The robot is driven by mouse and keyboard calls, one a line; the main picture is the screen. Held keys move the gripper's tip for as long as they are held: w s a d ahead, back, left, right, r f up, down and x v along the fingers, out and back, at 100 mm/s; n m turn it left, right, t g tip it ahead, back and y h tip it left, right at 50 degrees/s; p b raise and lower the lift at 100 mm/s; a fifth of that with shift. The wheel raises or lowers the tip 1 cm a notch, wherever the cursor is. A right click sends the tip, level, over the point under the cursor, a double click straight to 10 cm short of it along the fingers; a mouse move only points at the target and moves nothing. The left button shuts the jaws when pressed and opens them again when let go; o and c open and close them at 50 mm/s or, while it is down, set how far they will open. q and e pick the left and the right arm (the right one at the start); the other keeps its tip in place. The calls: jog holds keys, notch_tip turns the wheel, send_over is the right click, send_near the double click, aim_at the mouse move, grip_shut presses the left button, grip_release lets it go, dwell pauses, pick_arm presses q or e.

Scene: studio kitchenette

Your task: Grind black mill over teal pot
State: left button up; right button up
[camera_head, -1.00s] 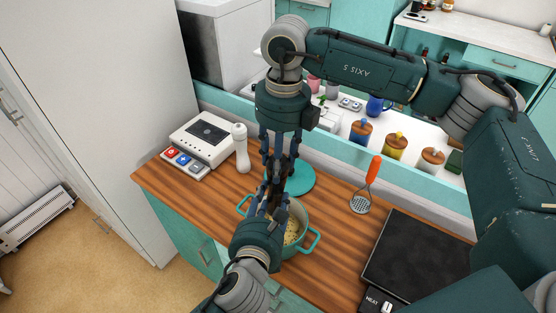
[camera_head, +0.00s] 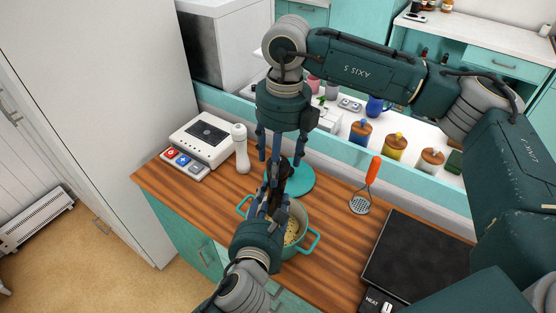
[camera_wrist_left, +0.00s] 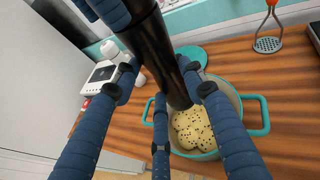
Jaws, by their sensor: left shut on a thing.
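The black mill (camera_head: 281,173) is held above the teal pot (camera_head: 312,240) by my left gripper (camera_head: 271,195), which is shut around it. In the left wrist view the mill (camera_wrist_left: 155,48) slants down with its lower end over the pot's inside. The pot (camera_wrist_left: 240,108) holds pale yellow food (camera_wrist_left: 192,128) with dark specks on it. My right gripper (camera_head: 281,146) points down from above, its fingers spread apart around the mill's top. Whether they touch the mill cannot be told. The mill's lower part is hidden by my left fingers in the head view.
A teal lid (camera_head: 302,182) lies behind the pot. A white mill (camera_head: 240,150) and a white device with coloured buttons (camera_head: 200,142) stand at the left. An orange-handled masher (camera_head: 372,172) and a black hotplate (camera_head: 418,258) are at the right. Bare wood lies between pot and hotplate.

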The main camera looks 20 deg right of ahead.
aim_at(281, 159)
notch_tip(281, 159, up, 12)
jog(key=shift+d, duration=0.35)
dwell(1.0)
jog(key=f+n, duration=0.1)
jog(key=f, duration=0.3)
jog(key=f+n, duration=0.2)
jog(key=f, duration=0.2)
jog(key=f+n, duration=0.1)
jog(key=f, duration=0.3)
jog(key=shift+s+a+f+n+h, duration=0.1)
jog(key=shift+a+n+h, duration=0.2)
jog(key=shift+a, duration=0.1)
jog(key=c, duration=1.2)
